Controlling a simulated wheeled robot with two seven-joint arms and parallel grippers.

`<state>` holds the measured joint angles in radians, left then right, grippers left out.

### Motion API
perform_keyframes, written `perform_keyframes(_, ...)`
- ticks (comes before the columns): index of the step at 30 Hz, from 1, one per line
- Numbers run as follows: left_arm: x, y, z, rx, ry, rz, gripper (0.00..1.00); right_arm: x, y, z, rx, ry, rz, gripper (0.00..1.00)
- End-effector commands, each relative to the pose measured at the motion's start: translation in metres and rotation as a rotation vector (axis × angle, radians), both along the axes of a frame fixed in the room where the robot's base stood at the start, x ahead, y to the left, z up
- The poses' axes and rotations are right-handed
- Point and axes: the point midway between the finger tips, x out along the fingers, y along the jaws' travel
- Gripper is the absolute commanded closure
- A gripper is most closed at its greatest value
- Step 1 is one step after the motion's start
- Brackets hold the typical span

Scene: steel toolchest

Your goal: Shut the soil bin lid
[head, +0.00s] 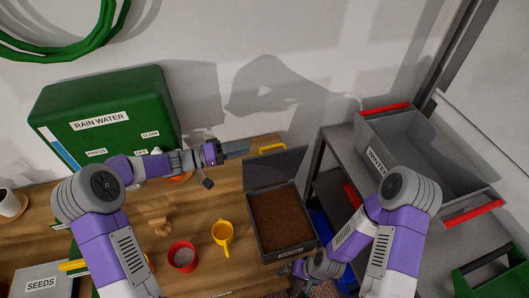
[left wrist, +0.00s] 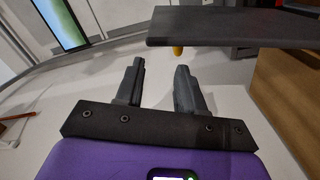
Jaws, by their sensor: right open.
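The grey soil bin (head: 313,228) stands on the wooden bench in the head view, with brown soil (head: 280,218) inside. Its dark lid (head: 277,168) is raised at the back edge, with a yellow handle (head: 272,148) at its top. My left gripper (head: 240,148) is just left of the raised lid. In the left wrist view its fingers (left wrist: 160,68) are apart and empty, with the lid edge (left wrist: 230,27) and part of the yellow handle (left wrist: 177,50) ahead. My right gripper (head: 288,268) is open near the bin's front edge, partly hidden by its arm.
A green rain water tank (head: 105,95) stands at the back left. A grey shelf with a red-handled crate (head: 385,120) stands to the right.

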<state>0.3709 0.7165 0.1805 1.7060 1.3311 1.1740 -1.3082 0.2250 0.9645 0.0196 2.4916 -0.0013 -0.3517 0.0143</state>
Motion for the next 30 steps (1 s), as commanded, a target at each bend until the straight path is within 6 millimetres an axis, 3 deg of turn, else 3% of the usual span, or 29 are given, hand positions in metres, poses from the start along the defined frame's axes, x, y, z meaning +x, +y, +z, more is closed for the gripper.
perform_keyframes(1,0.000,0.000,-0.014,0.000,0.000,0.000,0.62,0.000,0.000,-0.013,0.000,0.000,0.000,0.00)
perform_keyframes(6,0.000,0.000,-0.024,0.000,0.000,0.000,0.62,0.001,0.000,-0.024,0.000,-0.001,0.000,0.00)
perform_keyframes(11,0.003,-0.010,-0.023,0.000,0.001,-0.002,0.62,0.001,0.000,-0.021,0.000,-0.001,0.000,0.00)
perform_keyframes(21,0.019,-0.059,-0.022,0.000,0.001,-0.003,0.62,0.001,0.000,-0.012,0.000,-0.001,0.000,0.00)
perform_keyframes(30,0.024,-0.072,-0.023,0.001,0.000,0.000,0.62,0.001,0.000,-0.010,0.000,-0.001,0.000,0.00)
